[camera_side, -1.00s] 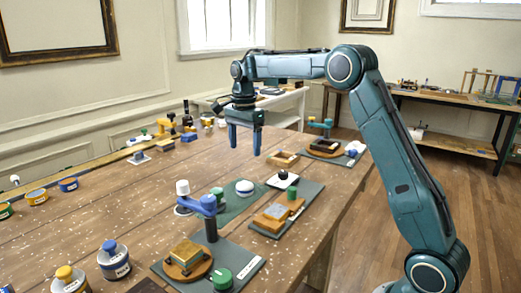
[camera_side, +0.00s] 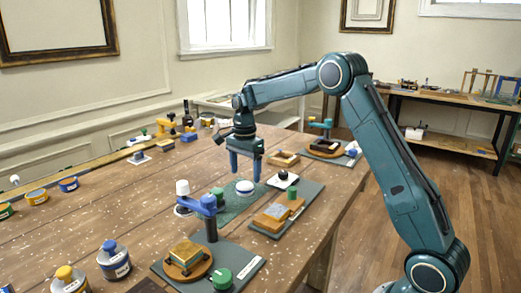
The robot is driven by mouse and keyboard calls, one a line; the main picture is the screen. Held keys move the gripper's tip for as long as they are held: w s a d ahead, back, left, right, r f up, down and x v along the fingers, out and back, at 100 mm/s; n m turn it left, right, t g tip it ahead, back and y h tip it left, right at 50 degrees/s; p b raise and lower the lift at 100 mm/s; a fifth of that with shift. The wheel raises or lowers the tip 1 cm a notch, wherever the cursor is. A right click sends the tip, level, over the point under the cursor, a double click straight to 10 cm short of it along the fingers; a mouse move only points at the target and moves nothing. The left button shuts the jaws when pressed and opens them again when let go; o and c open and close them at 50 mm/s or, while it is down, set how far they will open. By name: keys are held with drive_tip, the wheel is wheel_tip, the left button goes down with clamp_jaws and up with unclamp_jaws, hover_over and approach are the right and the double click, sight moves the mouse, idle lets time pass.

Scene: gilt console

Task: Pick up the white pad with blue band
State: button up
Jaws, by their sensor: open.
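The white pad with a blue band (camera_side: 244,188) is a small round piece lying on a green mat (camera_side: 232,208) in the middle of the table. My gripper (camera_side: 245,178) points down, its two fingers apart, just above and around the pad's upper part in the picture. The fingers appear empty. I cannot tell from this angle whether the fingertips are level with the pad or still above it.
A black knob on a white plate (camera_side: 283,180) stands close to the right. A green cylinder (camera_side: 217,193) and a white-topped post (camera_side: 182,190) stand to the left. A blue-armed fixture (camera_side: 208,208) is in front.

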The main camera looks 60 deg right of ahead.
sight(245, 184)
drive_tip(key=shift+f, duration=0.15)
drive_tip(key=shift+w+f, duration=0.1)
drive_tip(key=shift+f, duration=2.45)
drive_tip(key=c, duration=1)
wheel_tip(245, 184, up, 20)
drive_tip(key=shift+o, duration=0.2)
